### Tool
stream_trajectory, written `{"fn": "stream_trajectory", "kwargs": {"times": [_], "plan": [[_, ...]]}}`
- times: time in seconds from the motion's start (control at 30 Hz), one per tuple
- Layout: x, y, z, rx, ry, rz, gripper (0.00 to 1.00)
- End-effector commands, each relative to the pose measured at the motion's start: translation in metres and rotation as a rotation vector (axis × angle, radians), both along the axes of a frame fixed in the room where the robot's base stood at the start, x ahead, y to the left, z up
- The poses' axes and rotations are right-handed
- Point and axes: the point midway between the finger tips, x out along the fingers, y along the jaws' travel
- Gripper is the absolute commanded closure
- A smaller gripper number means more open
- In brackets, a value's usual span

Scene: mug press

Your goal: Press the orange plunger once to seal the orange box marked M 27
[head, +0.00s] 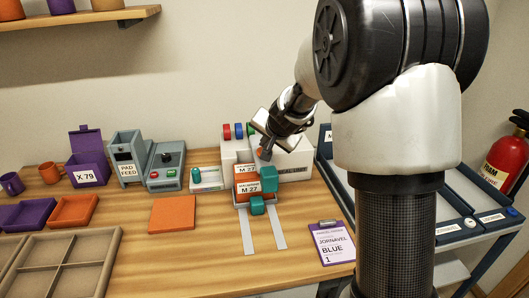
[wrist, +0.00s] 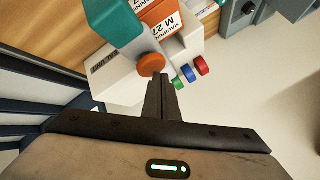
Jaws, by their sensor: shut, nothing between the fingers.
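The orange plunger (wrist: 151,64) is a round knob on the white press (wrist: 115,82). In the head view the plunger (head: 260,153) shows only in part beside my fingers. The orange box marked M 27 (head: 247,191) sits at the front of the press, beside teal blocks (head: 269,178). The wrist view shows part of the box (wrist: 158,12) and its label. My gripper (wrist: 161,82) is shut and empty. Its tips are close to the plunger, overlapping its edge in the wrist view; I cannot tell whether they touch it.
Red, blue and green knobs (wrist: 188,72) stand on the press beside my fingers. A pad feed (head: 126,160), a purple box marked X 79 (head: 88,177) and an orange pad (head: 172,214) are to the left. A clipboard (head: 331,243) lies at the front right.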

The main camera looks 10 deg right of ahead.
Motion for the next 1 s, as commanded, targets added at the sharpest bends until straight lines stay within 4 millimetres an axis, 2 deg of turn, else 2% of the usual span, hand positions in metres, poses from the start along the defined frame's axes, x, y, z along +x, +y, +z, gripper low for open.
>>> {"fn": "stream_trajectory", "kwargs": {"times": [1.0], "plan": [[0.0,0.0,-0.0086,-0.001,0.0,0.001,1.0]]}}
